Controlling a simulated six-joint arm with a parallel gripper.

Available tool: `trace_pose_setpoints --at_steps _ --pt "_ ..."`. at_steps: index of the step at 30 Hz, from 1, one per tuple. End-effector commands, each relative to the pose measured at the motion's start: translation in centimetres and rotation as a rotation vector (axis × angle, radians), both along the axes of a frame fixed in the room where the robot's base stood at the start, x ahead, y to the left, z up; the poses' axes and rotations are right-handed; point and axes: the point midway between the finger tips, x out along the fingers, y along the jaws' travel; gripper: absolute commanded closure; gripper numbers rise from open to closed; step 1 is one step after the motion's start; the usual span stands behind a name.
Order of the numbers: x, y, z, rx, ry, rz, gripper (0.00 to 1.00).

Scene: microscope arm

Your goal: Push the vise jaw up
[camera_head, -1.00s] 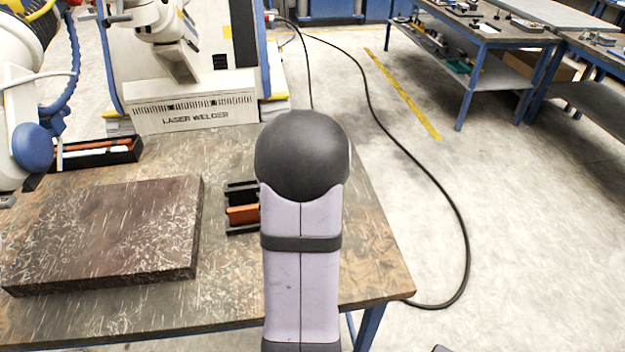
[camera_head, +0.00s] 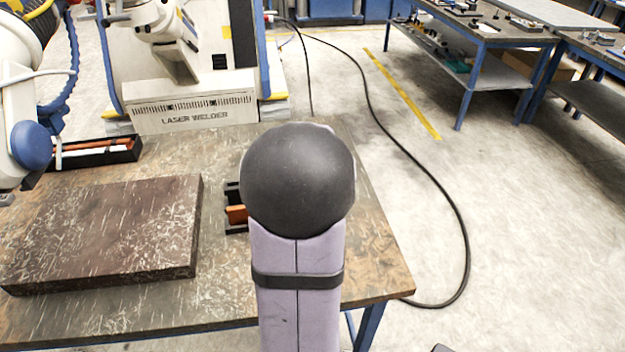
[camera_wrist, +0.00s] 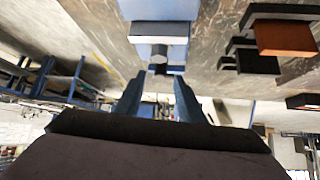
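In the wrist view, a blue and pale-grey block-like device (camera_wrist: 160,28) with a dark round knob stands on the table, straight beyond my fingers. It looks like the vise, but which part is its jaw is hard to tell. My gripper (camera_wrist: 159,80) shows two dark blue fingers set apart, with a clear gap between them. The knob lines up with this gap; whether the fingers touch the device cannot be told. In the head view my own arm hides the gripper and the device.
A black holder with an orange part (camera_head: 236,214) sits on the table beside my arm, also at the wrist view's right (camera_wrist: 285,38). A thick brown plate (camera_head: 110,230) lies left on the worn table (camera_head: 375,250). A black tray (camera_head: 100,150) lies behind it.

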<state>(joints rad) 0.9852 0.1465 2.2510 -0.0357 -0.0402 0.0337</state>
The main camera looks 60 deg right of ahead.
Motion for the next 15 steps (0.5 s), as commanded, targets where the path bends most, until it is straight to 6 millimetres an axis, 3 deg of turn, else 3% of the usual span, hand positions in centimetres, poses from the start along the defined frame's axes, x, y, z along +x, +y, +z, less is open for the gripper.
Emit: trace_pose_setpoints --at_steps 6,15 --pt "-0.9 1.3 1.6 0.000 0.000 0.000 0.64" --pt "-1.1 1.6 1.9 0.001 0.002 -0.001 0.64"
